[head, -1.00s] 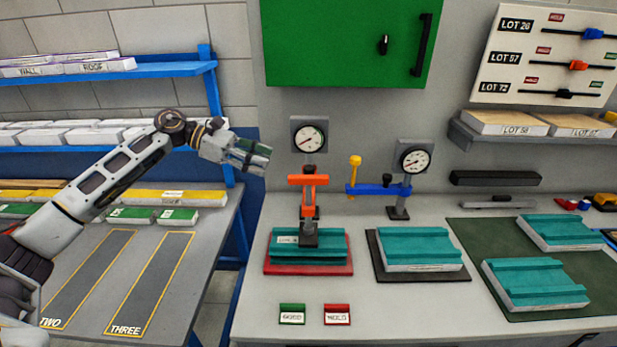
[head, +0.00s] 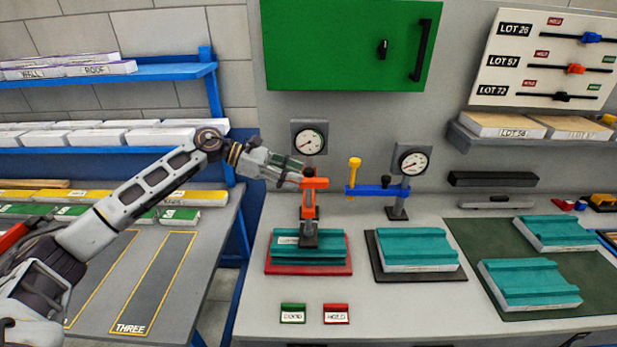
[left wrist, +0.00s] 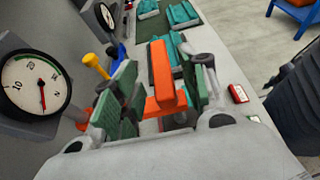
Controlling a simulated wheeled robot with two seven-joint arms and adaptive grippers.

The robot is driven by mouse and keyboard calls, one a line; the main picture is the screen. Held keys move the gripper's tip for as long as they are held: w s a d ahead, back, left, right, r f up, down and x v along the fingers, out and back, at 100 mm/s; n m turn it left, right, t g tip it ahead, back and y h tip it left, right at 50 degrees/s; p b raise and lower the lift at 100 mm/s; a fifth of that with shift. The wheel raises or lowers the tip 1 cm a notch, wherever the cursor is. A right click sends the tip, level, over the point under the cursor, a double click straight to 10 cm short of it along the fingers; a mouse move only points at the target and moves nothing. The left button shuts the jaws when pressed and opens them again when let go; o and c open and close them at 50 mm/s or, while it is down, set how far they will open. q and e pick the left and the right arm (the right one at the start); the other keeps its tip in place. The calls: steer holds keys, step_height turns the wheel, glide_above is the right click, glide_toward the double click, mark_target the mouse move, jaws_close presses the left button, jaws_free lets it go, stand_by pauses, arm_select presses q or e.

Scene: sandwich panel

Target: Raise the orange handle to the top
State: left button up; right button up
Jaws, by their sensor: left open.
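The orange handle (head: 314,183) sits on an orange press in front of a round gauge (head: 309,141). The press's dark foot rests on a teal panel on a red plate (head: 309,268). My left gripper (head: 300,172) is at the left end of the handle. In the left wrist view the orange handle (left wrist: 160,72) lies between the two open green-padded fingers of my left gripper (left wrist: 160,95). I cannot tell whether either finger touches it. My right gripper is not in view.
A blue clamp with a yellow knob (head: 355,163) and a second gauge (head: 413,160) stand to the right. Green and red tags (head: 292,313) lie at the front. A green cabinet (head: 340,45) hangs above. More teal panels (head: 530,283) lie at right.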

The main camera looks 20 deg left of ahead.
mark_target(307, 179)
arm_select(q)
steer(key=shift+p+x, duration=0.6)
steer(key=shift+x, duration=1.95)
jaws_close()
